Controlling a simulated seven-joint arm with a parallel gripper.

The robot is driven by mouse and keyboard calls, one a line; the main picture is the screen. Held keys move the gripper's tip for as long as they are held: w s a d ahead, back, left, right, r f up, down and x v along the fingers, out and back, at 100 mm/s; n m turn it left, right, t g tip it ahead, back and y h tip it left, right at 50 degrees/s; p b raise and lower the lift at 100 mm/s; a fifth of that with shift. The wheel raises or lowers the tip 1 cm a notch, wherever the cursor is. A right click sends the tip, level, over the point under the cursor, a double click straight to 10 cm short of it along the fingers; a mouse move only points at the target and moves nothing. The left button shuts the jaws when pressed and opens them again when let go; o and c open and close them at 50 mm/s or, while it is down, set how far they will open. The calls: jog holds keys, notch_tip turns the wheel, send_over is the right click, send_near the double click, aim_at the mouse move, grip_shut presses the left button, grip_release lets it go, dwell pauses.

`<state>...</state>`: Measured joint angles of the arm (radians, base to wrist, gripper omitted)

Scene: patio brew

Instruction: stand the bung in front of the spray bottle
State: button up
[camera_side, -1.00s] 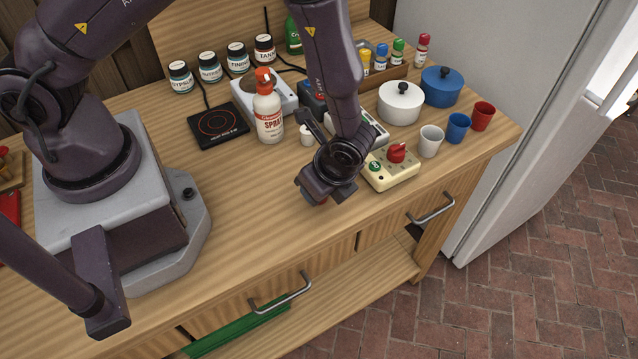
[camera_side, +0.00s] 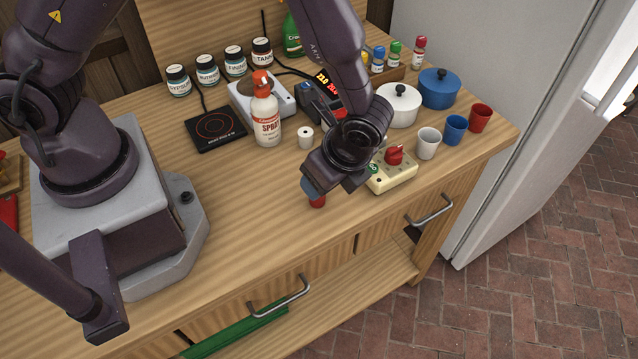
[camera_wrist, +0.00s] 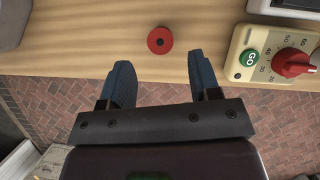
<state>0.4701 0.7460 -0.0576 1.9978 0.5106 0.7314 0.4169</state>
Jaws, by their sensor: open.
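The red bung (camera_side: 317,201), a short round piece with a dark hole in its top, stands near the table's front edge. It also shows in the wrist view (camera_wrist: 159,40). The spray bottle (camera_side: 266,120), white with an orange-red head, stands farther back, up and left of the bung in the side view. My gripper (camera_wrist: 159,64) is open and empty, its blue fingers apart. In the wrist view the bung lies just beyond the fingertips, in line with the gap. In the side view a finger partly covers the bung.
A small white cylinder (camera_side: 306,138) with a hole stands right of the bottle. A cream timer box (camera_side: 390,177) with a red knob is close right of my gripper. A black hotplate (camera_side: 215,130) lies left of the bottle. The wood before the bottle (camera_side: 245,185) is clear.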

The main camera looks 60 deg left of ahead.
jog(key=s+a+r+n+t+h, duration=0.1)
jog(key=a+r+n, duration=0.25)
jog(key=r, duration=0.65)
jog(key=s+a+r+n+t+h, duration=0.15)
jog(key=r+n, duration=0.25)
jog(key=r, duration=0.6)
jog(key=s+a+r+n+t+h, duration=0.2)
jog(key=s+a+r+n+t, duration=0.2)
jog(key=s+a+r+n, duration=0.2)
notch_tip(320, 180, up, 2)
jog(key=shift+s+a+r+n, duration=0.15)
jog(key=shift+s+a+n, duration=0.2)
jog(key=shift+s+n, duration=0.8)
